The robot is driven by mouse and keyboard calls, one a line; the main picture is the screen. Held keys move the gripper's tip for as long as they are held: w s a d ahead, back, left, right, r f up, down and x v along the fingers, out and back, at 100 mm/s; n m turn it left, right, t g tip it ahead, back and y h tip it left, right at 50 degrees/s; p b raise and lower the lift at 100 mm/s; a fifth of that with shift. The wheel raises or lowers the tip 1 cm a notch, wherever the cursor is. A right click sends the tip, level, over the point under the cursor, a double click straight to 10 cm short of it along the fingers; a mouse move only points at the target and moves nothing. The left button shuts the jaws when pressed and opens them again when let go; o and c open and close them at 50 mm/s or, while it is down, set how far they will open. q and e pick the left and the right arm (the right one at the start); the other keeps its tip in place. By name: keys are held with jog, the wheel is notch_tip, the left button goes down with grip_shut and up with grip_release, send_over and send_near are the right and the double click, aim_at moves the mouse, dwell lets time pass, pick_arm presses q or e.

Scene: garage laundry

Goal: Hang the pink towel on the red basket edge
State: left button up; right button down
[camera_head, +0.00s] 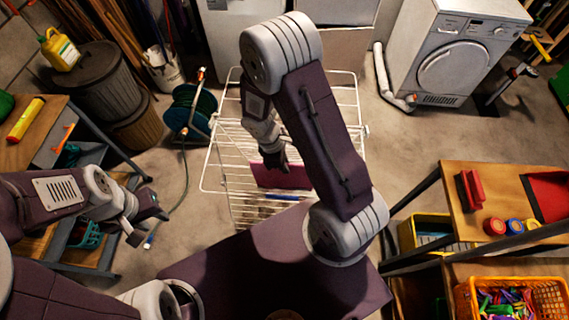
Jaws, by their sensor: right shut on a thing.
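The pink towel (284,177) hangs at the white wire drying rack (225,160) in the middle of the view. My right gripper (272,163) is shut on the towel's upper part, and my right arm hides some of the rack. A red open container (550,192), perhaps the red basket, is cut off by the right edge of the view on a wooden bench. The towel is well apart from it. My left gripper (150,226) is open and empty, left of the rack.
The wooden bench (480,227) at right also bears a red brush-like object (471,188) and several round tins. Below are an orange basket (464,301) of clothespins and a yellow crate (406,236). A hose reel (190,108) stands left of the rack. The floor right of the rack is clear.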

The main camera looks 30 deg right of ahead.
jog(key=shift+r+p, duration=2.4)
jog(key=shift+r, duration=0.45)
jog(key=shift+w, duration=0.1)
